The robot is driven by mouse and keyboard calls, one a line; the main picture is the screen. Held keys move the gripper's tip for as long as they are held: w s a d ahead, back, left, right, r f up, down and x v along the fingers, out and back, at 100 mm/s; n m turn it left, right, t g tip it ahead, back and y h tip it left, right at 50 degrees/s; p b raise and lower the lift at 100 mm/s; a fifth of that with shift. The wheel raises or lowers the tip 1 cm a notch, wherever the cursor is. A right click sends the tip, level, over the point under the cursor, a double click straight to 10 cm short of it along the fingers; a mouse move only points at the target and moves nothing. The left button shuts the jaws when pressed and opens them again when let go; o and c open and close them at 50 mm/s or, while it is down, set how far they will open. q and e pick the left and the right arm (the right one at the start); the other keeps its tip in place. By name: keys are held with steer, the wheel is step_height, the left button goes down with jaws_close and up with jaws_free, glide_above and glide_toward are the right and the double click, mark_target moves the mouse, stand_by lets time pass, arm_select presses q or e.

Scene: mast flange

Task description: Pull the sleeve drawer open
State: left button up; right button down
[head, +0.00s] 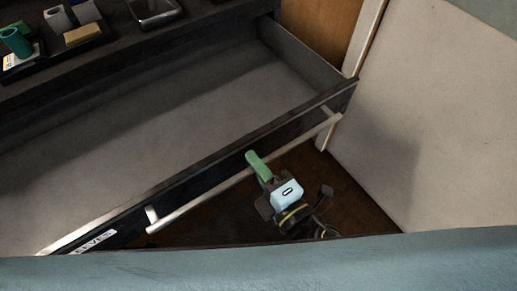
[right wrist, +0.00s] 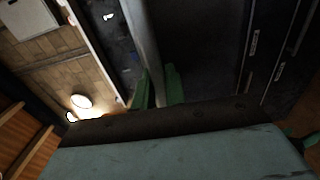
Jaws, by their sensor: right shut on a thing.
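The sleeve drawer (head: 165,130) stands pulled out, and its wide grey inside is bare where it shows. A label ending in "EEVES" (head: 95,243) is on its dark front, partly cut off. A pale bar handle (head: 205,201) runs along the front. My right gripper (head: 255,163), with green fingers, is shut on this handle, right of its middle. In the right wrist view, the green fingers (right wrist: 158,88) sit on both sides of the bar (right wrist: 143,35).
A dark counter above the drawer holds a black tray (head: 85,40) with a roll and a tan block, a teal cylinder (head: 16,42) and a metal dish (head: 154,10). A pale panel (head: 435,110) stands to the right. Dark brown floor shows below the handle.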

steer(key=shift+s+d, duration=0.1)
steer(key=shift+s, duration=0.1)
steer(key=c, duration=1.4)
jaws_free()
steer(key=shift+c, duration=0.2)
steer(key=shift+d, duration=0.1)
